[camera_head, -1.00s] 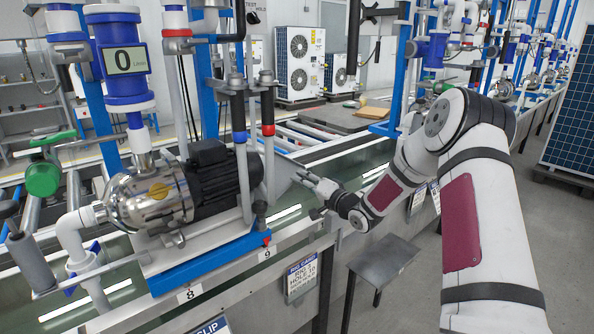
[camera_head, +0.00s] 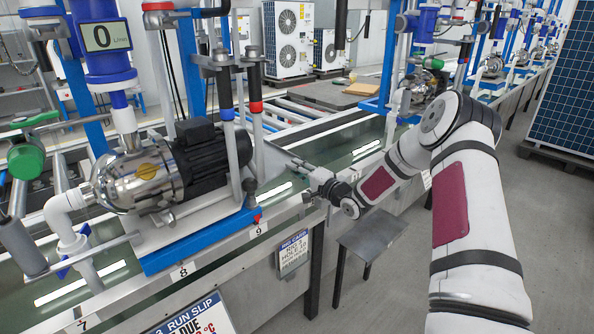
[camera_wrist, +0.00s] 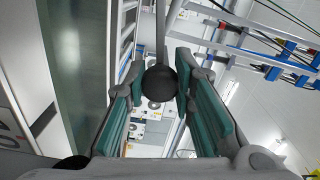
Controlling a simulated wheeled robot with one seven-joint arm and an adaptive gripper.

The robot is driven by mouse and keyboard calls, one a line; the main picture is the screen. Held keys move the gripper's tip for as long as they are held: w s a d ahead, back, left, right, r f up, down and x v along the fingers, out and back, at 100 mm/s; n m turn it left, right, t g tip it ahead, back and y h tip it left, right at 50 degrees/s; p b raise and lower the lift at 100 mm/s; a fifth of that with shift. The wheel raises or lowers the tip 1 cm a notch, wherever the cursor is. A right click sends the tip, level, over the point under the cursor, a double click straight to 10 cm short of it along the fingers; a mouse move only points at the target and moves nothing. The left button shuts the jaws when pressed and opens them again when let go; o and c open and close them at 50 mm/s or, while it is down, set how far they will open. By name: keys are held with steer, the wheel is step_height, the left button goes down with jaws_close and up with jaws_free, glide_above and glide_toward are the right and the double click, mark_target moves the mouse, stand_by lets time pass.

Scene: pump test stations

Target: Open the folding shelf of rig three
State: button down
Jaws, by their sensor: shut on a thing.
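My gripper (camera_head: 310,172) is at the front edge of the bench, just right of the pump station with the blue base. In the wrist view its green-padded fingers (camera_wrist: 161,72) are on either side of a round black knob (camera_wrist: 160,84), shut on it. A thin grey rod or edge runs up from the knob. In the head view the fingers meet a grey sloping plate (camera_head: 276,160) beside the pump; the knob is too small to make out there. I cannot tell for sure whether this plate is the folding shelf. A sign with "3 RUN SLIP" (camera_head: 192,314) hangs at the bottom.
The pump (camera_head: 200,158) and upright pipes with black and red grips stand close left of my gripper. A grey step-like stand (camera_head: 372,240) is below my arm. A hanging placard (camera_head: 294,252) is on the bench front. Grey floor is open at right.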

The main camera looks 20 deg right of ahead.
steer(key=c, duration=1.3)
jaws_free()
steer(key=shift+c, duration=0.2)
steer(key=v, duration=1.2)
